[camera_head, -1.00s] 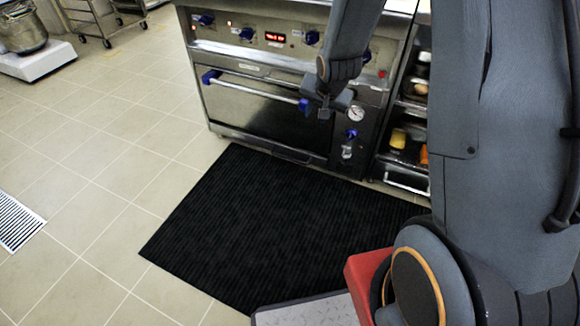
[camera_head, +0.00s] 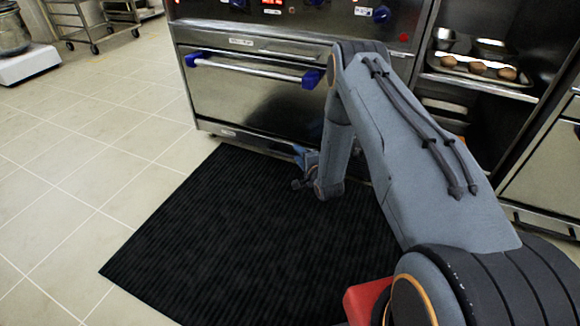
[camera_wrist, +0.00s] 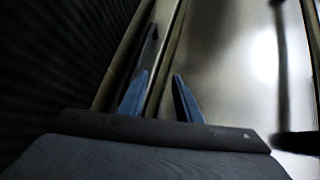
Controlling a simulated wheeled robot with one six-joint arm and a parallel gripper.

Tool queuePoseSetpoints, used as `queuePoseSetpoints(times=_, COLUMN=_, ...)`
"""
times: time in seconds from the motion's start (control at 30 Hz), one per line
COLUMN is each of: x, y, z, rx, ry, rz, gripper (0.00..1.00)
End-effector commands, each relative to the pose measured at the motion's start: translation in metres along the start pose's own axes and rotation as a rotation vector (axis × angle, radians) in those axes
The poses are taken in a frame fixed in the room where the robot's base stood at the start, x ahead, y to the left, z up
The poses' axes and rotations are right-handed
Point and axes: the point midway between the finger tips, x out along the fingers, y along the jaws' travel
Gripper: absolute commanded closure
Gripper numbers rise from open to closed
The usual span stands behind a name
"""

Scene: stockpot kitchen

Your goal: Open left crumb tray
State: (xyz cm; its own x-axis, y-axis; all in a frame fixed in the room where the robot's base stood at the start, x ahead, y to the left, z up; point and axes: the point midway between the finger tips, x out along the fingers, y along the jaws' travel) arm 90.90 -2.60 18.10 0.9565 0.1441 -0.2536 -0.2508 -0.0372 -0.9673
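The oven front (camera_head: 250,85) stands at the back, with a low metal strip (camera_head: 250,137) along its bottom below the door; I take this strip for the left crumb tray. My gripper (camera_head: 300,153) is low in front of the strip's right part, just above the mat. There the strip (camera_wrist: 168,62) runs away between the fingertips, with a dark elongated piece (camera_wrist: 147,48) beside the left finger. Whether a finger touches it, I cannot tell.
A blue-ended door handle (camera_head: 255,68) sticks out above my gripper. A black ribbed mat (camera_head: 210,230) covers the floor in front. A shelf with a food tray (camera_head: 475,68) is at the right. Open tiled floor (camera_head: 80,170) lies at the left.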

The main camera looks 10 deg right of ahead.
Motion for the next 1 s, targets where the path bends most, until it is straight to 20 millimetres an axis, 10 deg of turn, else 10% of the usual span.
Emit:
queuePoseSetpoints(times=0.23, x=0.012, y=0.054, z=0.002, rx=0.125, ry=-0.022, rz=-0.099, gripper=0.69)
queuePoseSetpoints(times=1.0, x=0.088, y=0.048, z=0.004, rx=0.141, ry=-0.026, rz=-0.113, gripper=0.69)
